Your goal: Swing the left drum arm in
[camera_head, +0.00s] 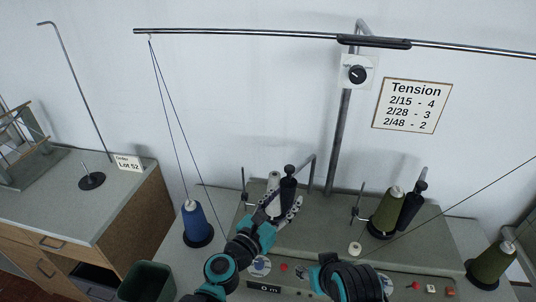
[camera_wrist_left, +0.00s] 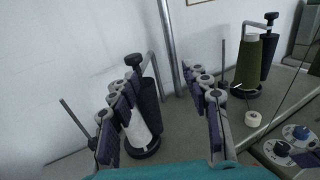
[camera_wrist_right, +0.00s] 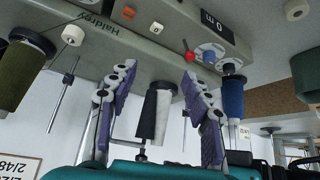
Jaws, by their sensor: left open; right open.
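The left drum arm's dark drum (camera_head: 288,190), topped by a black knob, stands at the back of the grey machine, close beside a white cone (camera_head: 273,181). In the left wrist view the drum (camera_wrist_left: 150,104) partly overlaps the white cone (camera_wrist_left: 137,130); I cannot tell whether they touch. My left gripper (camera_head: 283,207) is open in front of them, its fingers either side of the view and nothing held. My right gripper (camera_wrist_right: 157,75) is open and empty; its upside-down view shows the drum (camera_wrist_right: 147,115) and cone between its fingers. Its fingers are hidden in the head view.
To the right stand a green cone (camera_head: 389,209) and a second dark drum (camera_head: 411,211). A blue cone (camera_head: 195,222) stands left, with threads rising to the overhead rail (camera_head: 235,33). Another green cone (camera_head: 491,264) is far right. A bin (camera_head: 147,282) and side cabinet (camera_head: 70,205) are left.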

